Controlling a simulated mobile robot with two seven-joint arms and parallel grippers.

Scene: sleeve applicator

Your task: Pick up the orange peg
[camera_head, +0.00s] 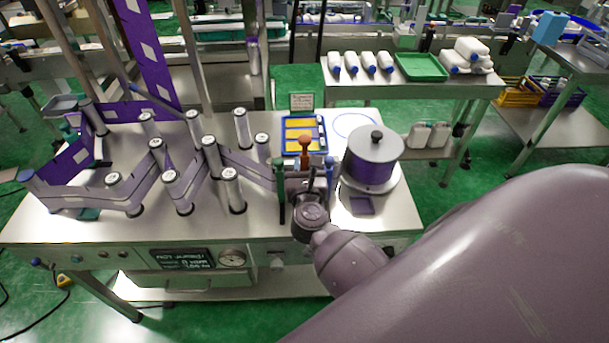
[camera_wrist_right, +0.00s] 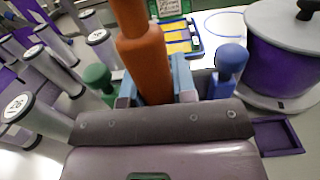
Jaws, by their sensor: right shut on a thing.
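The orange peg (camera_head: 305,146) stands upright above my right gripper (camera_head: 305,168) in the head view. In the right wrist view the orange peg (camera_wrist_right: 143,55) rises between the two fingers of my right gripper (camera_wrist_right: 157,92), which is shut on it. Its lower end is hidden behind the gripper body, so I cannot tell whether it is clear of what is below. A green peg (camera_wrist_right: 98,78) is just left of the gripper and a blue peg (camera_wrist_right: 230,65) just right of it. My left gripper is not in view.
Several numbered rollers (camera_head: 210,155) with purple film stand to the left. A lidded purple pot (camera_head: 373,165) stands close on the right. A blue-framed tray with yellow cards (camera_head: 301,124) lies behind the pegs. A small purple square tray (camera_head: 361,205) lies in front of the pot.

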